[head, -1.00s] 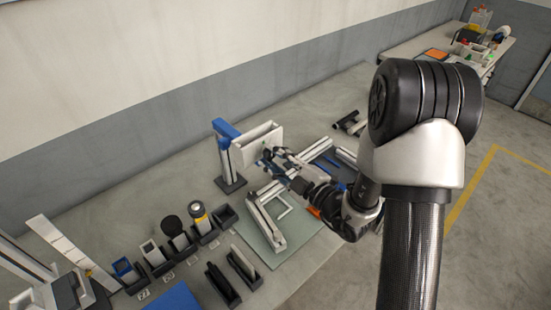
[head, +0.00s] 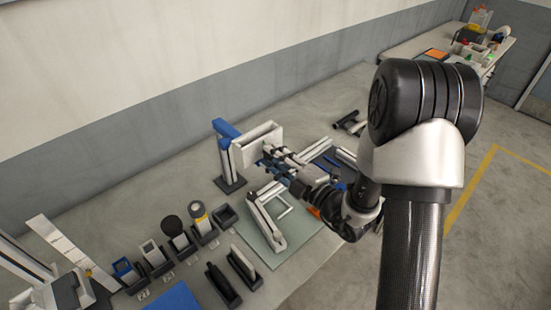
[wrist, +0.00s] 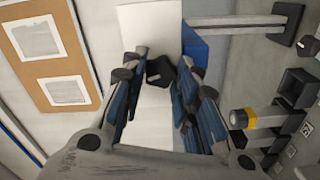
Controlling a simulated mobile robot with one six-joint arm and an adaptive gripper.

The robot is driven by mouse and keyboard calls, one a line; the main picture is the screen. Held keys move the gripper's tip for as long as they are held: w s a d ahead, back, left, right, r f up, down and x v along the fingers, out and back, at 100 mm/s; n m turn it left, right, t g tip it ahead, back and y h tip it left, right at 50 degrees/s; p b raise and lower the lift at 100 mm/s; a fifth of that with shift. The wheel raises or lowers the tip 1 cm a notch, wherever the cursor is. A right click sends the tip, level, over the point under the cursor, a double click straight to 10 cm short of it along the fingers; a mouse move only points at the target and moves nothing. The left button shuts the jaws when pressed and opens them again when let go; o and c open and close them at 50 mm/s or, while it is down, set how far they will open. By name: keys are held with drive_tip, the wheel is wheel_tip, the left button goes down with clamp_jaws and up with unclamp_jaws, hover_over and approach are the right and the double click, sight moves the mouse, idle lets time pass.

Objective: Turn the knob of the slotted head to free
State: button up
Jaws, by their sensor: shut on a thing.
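The slotted head is a white box (head: 250,147) on a grey post with a blue top (head: 226,128), left of my gripper in the head view. Its white face (wrist: 150,25) fills the upper middle of the wrist view. The dark knob (wrist: 160,70) sits on that face, between my fingertips. My gripper (head: 268,157) reaches the front of the box, with its fingers (wrist: 162,76) on both sides of the knob and shut on it. In the head view my fingers hide the knob. Its marking and exact setting cannot be read.
A green mat (head: 268,243) with a white frame lies in front of the post. A row of dark holders (head: 224,216) with several parts stands at left. Black rollers (head: 349,123) lie behind my gripper. A second table (head: 400,48) is far right.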

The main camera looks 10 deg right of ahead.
drive_tip(key=n+b, duration=0.4)
drive_tip(key=n, duration=0.9)
drive_tip(key=shift+f+n+b, duration=0.15)
drive_tip(key=shift+n+b, duration=0.25)
drive_tip(key=n+b, duration=0.2)
drive_tip(key=n, duration=0.1)
drive_tip(key=shift+n+b, duration=4.95)
drive_tip(key=shift+n, duration=2.95)
drive_tip(key=o, duration=1.1)
